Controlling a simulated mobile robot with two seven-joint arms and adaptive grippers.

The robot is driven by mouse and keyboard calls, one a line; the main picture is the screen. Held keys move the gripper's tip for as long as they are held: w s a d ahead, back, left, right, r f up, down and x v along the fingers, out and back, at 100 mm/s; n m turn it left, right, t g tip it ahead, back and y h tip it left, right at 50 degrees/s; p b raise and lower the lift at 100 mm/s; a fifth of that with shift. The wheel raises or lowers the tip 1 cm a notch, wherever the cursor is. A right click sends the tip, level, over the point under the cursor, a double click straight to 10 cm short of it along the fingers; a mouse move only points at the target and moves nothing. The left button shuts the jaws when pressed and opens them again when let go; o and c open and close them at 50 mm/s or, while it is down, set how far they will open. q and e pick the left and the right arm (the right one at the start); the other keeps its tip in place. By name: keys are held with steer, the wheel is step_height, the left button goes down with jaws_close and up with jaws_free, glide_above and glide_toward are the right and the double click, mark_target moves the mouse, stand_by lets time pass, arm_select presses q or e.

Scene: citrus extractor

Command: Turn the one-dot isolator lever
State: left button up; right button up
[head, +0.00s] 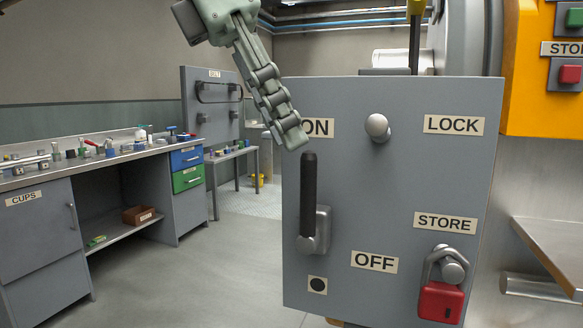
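The isolator lever (308,193) has a black handle on a grey metal hub, on the front of a grey box (393,190). The handle points straight up, with its top just below the ON label (318,128). A one-dot label (318,285) is below the hub. The OFF label (375,261) is to the lower right. My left gripper (293,138) reaches down from the top, its fingertips just above the handle's top and partly over the ON label. Its fingers overlap in this view, so their opening is unclear. Contact with the handle is not visible. My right gripper is out of view.
A round knob (377,126) sits beside the LOCK label (454,125). A red padlock (441,300) hangs on a peg under the STORE label (445,222). An orange panel (530,100) stands at right. A cluttered workbench (85,160) is at left, with open floor between.

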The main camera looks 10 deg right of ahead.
mark_target(301, 162)
arm_select(q)
steer(key=shift+y, duration=0.4)
steer(key=x, duration=0.6)
steer(key=shift+s+d+f, duration=0.1)
steer(key=shift+s+d, duration=0.1)
steer(key=shift+s, duration=0.2)
steer(key=shift+d+f, duration=0.15)
steer(key=shift+f, duration=0.3)
steer(key=c, duration=0.8)
jaws_close()
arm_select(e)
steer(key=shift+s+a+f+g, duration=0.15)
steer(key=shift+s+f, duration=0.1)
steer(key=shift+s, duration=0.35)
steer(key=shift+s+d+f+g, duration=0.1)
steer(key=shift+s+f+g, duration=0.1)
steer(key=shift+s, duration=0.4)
